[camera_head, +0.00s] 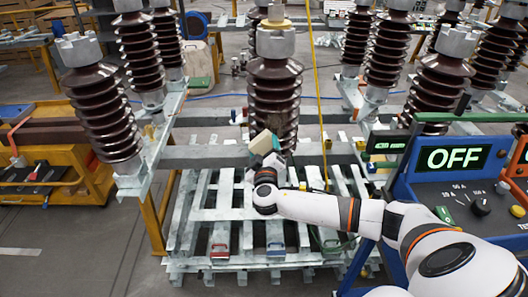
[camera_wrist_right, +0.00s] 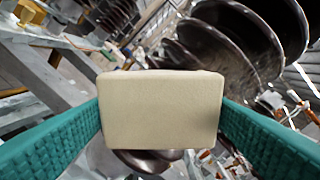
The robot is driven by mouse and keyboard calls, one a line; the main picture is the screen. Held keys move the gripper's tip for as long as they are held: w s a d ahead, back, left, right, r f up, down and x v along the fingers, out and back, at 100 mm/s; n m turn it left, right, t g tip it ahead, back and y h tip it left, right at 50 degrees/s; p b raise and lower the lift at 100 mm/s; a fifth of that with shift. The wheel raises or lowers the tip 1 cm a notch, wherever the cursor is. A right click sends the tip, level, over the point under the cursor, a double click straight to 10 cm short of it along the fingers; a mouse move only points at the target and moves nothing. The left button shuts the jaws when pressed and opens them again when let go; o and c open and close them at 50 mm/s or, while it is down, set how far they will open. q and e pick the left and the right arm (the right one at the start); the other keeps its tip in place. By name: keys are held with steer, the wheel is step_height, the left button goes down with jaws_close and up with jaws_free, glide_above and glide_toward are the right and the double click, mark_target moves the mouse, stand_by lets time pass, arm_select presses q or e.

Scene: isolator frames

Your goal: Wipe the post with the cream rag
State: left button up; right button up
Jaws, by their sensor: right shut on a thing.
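The post is a dark brown ribbed insulator (camera_head: 275,95) with a grey metal cap, standing upright in the middle of the head view. Its curved ribs also show close behind the rag in the right wrist view (camera_wrist_right: 235,40). The cream rag (camera_wrist_right: 160,110) looks like a thick block and is held between the two green fingers of my right gripper (camera_head: 268,150). The rag (camera_head: 262,141) is at the front of the post's lower ribs in the head view. I cannot tell whether it touches them. My left gripper is not in view.
Similar brown insulators (camera_head: 95,105) stand on both sides on grey metal frames. A blue console with an OFF display (camera_head: 452,158) is at the right, close to my right arm. A yellow cart (camera_head: 60,165) is at the left. Grey slatted pallets (camera_head: 205,215) lie below the post.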

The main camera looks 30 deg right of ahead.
steer(key=shift+b+x, duration=0.5)
steer(key=shift+x, duration=0.25)
